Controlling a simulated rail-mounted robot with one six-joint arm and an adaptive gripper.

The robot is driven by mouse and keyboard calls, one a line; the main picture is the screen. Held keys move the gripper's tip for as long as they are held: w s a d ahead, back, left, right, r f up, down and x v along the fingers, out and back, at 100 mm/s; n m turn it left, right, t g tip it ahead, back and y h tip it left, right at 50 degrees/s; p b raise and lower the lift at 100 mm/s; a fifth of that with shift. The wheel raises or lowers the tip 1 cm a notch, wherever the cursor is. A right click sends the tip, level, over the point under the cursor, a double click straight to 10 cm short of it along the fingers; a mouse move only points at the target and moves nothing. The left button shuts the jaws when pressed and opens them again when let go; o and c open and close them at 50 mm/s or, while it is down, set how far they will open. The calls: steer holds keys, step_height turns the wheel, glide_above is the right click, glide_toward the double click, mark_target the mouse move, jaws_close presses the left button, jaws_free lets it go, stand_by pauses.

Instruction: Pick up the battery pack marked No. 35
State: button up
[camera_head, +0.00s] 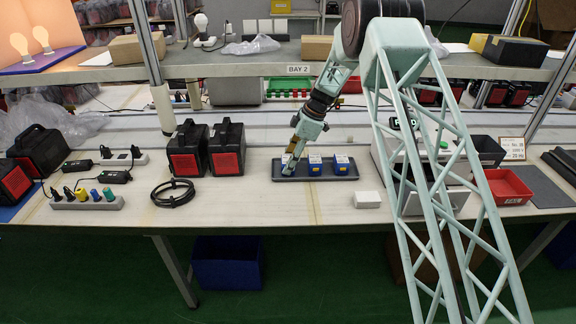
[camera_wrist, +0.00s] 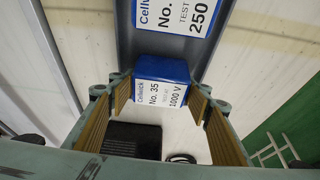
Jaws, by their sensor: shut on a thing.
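The blue battery pack marked No. 35 (camera_wrist: 163,85), with a white label that also reads 1000 V, is between the gold-lined fingers of my gripper (camera_wrist: 165,100) in the wrist view. My gripper is shut on it. In the head view my gripper (camera_head: 290,163) points down at the left end of the dark tray (camera_head: 330,179) and mostly hides this pack. Two other blue packs, one in the middle (camera_head: 315,166) and one at the right (camera_head: 343,166), stand in the tray. I cannot tell whether No. 35 is clear of the tray floor.
Black-and-red units (camera_head: 227,150) and a coiled cable (camera_head: 173,193) lie left of the tray. A small white box (camera_head: 367,199) sits at its front right, and a red bin (camera_head: 507,187) farther right. The shelf edge (camera_head: 240,71) runs above.

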mark_target(286, 161)
steer(key=shift+r, duration=0.15)
steer(key=shift+r+p, duration=0.5)
steer(key=shift+r, duration=1.2)
steer(key=shift+s+f, duration=0.1)
steer(key=shift+s, duration=0.75)
steer(key=s, duration=0.5)
steer(key=s+d, duration=0.1)
steer(key=s, duration=1)
steer(key=shift+s+d+p, duration=0.1)
steer(key=shift+d+p, duration=0.2)
steer(key=shift+d, duration=0.1)
